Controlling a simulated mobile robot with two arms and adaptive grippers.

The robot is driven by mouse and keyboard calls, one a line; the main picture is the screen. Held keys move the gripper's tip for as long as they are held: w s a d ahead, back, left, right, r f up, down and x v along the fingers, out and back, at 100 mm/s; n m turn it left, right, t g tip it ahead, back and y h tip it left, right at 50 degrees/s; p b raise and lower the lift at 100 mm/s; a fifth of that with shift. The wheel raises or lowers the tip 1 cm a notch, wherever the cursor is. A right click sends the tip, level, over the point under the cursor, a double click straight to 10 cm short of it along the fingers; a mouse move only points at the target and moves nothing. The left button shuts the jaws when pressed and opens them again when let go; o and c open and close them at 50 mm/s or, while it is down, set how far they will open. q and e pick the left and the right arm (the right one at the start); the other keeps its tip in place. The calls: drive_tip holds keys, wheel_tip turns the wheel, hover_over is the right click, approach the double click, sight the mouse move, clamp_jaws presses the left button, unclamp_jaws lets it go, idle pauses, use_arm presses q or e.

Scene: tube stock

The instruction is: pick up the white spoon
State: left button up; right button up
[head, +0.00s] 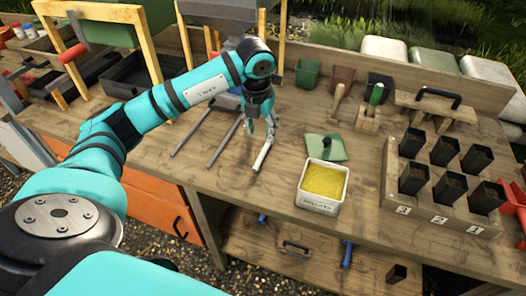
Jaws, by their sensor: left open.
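A short pale rod-like object, which looks like the white spoon (263,155), lies on the wooden bench left of the white tub. Its upper end is close to my left gripper, and its full shape is too small to make out. My left gripper (260,131) points down at the bench, open, with its fingers just above and around the upper end of the spoon. I cannot tell whether the fingers touch it. My right gripper is not in view.
A white tub of yellow material (319,205) stands to the right, with a green square lid (325,147) behind it. A wooden rack (433,206) with black pots is at the right. Two grey bars (189,131) lie left of my gripper.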

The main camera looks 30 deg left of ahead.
sight(264, 150)
use_arm(q)
drive_tip(key=f, duration=0.3)
drive_tip(key=shift+w+f+p, duration=0.25)
drive_tip(key=shift+f+p, duration=0.05)
drive_tip(key=shift+f, duration=0.05)
drive_tip(key=shift+d+f+p, duration=0.1)
drive_tip(key=shift+f+p, duration=0.2)
drive_tip(key=shift+f, duration=0.05)
drive_tip(key=f, duration=0.1)
drive_tip(key=f+p, duration=0.1)
drive_tip(key=f, duration=0.1)
drive_tip(key=shift+w+d+f, duration=0.1)
drive_tip(key=shift+w+f, duration=0.2)
drive_tip(key=shift+f, duration=0.4)
clamp_jaws()
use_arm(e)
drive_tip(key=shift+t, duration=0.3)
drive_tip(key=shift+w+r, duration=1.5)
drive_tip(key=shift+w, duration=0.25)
